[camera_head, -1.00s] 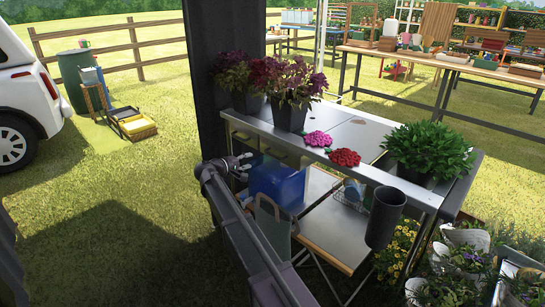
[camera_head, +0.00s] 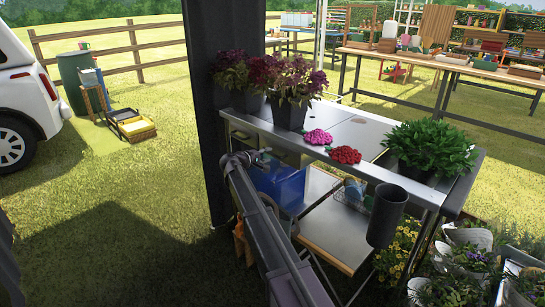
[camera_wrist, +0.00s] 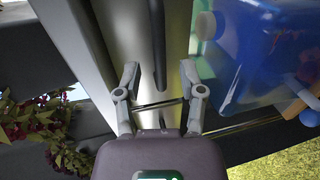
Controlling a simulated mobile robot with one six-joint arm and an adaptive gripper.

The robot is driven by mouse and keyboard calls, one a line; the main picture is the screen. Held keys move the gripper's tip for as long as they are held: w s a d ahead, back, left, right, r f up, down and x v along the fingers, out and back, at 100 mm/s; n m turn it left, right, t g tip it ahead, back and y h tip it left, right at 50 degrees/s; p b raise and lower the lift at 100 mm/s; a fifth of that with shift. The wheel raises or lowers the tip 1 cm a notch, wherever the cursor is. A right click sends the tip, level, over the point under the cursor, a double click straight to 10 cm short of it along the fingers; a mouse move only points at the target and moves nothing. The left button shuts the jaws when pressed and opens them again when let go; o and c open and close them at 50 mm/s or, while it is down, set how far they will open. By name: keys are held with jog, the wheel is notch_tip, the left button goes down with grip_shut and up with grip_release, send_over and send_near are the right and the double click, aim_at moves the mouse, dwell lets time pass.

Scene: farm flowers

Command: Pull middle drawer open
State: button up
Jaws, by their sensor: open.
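The metal work table (camera_head: 362,170) has a row of pale drawers under its top. One pale drawer front (camera_head: 290,157) shows beside my gripper (camera_head: 264,158); my arm hides much of the others. In the wrist view my gripper (camera_wrist: 159,72) is open, one finger on each side of a dark bar handle (camera_wrist: 158,40) on a pale drawer front (camera_wrist: 178,35). The handle appears apart from both fingers. I cannot tell from the wrist view which drawer this is, and no drawer visibly stands out.
A blue container (camera_head: 280,185) sits on the lower shelf (camera_head: 325,238), close beside my gripper; it fills the wrist view's right side (camera_wrist: 270,50). Potted purple flowers (camera_head: 292,85) stand on the table. A dark cup (camera_head: 386,215) hangs at its front.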

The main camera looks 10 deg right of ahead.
aim_at(272, 153)
jog(key=shift+x, duration=1.55)
grip_shut()
jog(key=shift+d, duration=0.1)
